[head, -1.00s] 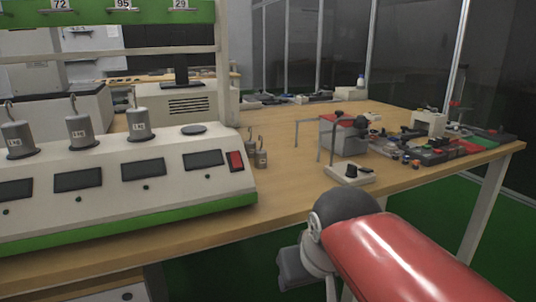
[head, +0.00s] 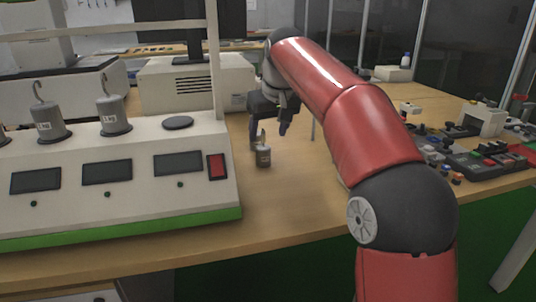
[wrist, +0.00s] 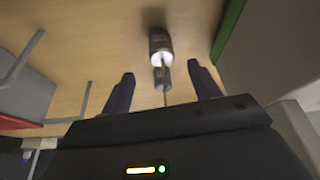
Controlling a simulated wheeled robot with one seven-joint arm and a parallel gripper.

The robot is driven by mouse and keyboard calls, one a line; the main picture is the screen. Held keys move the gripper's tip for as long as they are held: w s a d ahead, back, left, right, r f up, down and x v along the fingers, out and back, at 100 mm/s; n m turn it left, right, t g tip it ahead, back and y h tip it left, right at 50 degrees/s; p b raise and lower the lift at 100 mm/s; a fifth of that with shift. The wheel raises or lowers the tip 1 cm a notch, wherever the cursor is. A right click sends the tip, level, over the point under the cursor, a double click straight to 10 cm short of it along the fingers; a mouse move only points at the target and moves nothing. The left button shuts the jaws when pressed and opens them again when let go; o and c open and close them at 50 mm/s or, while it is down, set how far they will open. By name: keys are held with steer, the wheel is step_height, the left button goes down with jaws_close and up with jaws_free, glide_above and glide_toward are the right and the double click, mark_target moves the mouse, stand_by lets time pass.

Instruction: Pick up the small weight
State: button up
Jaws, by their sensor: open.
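A small grey hooked weight (head: 263,156) stands on the wooden table, just right of the white and green test unit. In the wrist view, a larger grey cylinder (wrist: 160,42) and a smaller one (wrist: 161,78) with a thin rod line up close together. In the head view, my arm partly hides what stands behind the front weight. My gripper (head: 270,131) is open and empty, pointing down behind and above that weight. In the wrist view, the dark fingers of my gripper (wrist: 160,70) are spread to either side of the smaller cylinder, with visible space on both sides.
The test unit (head: 110,190) carries larger hooked weights (head: 113,117) and stands close left of the small weight. A thin upright post (head: 313,128) stands to the right. Switches and parts (head: 475,150) crowd the table's right side. The front table strip is clear.

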mark_target(265, 146)
steer(key=b+x, duration=0.1)
steer(key=x, duration=0.5)
steer(key=shift+s+a, duration=0.1)
steer(key=shift+s, duration=0.05)
jaws_close()
